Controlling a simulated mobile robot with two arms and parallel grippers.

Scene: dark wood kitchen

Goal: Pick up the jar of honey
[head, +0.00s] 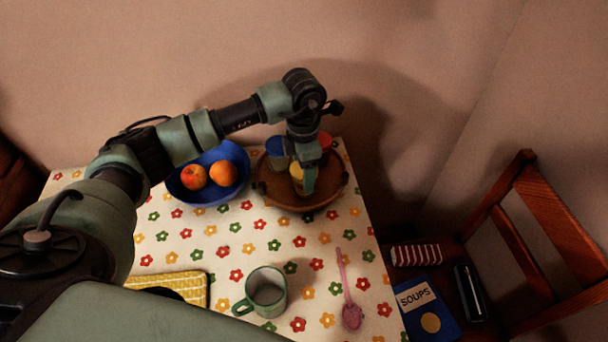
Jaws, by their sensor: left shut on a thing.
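A brown round tray (272,197) stands at the back of the table with several small jars in it. A yellow-topped jar (296,171), which looks like the jar of honey, is at the front among them, partly hidden by my gripper. My left gripper (307,183) points down over the tray and is shut on this jar. I cannot tell whether the jar is lifted off the tray. A blue jar (277,147) is behind it to the left, and a red one (325,141) behind it to the right. My right gripper is not in view.
A blue bowl (236,153) with fruit stands left of the tray. A green mug (267,290), a pink spoon (349,300) and a yellow patterned item (187,284) lie nearer me. A wooden chair (540,210) holding a soups book (428,308) is at right.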

